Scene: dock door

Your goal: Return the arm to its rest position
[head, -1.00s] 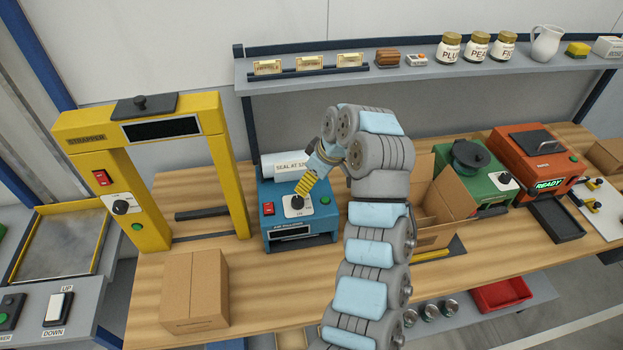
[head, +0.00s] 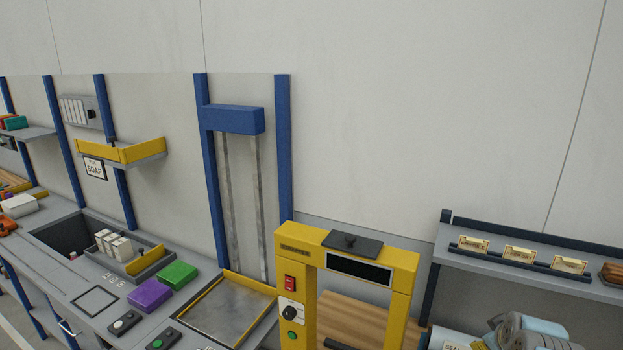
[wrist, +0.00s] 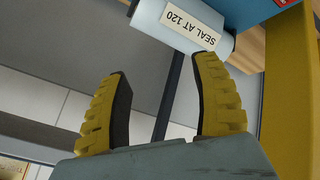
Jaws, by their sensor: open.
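My gripper (wrist: 162,110) shows in the wrist view with its two yellow ribbed fingers spread wide apart and nothing between them. In the head view, only the upper part of my arm shows at the bottom right edge; the gripper itself is out of that view. The roll shows there beside the arm at the bottom edge (head: 448,341).
The yellow strapper frame (head: 408,285) stands left of my arm, and a yellow post (wrist: 290,95) is close on the right in the wrist view. A blue lift (head: 232,120) and a steel tray (head: 228,310) lie further left.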

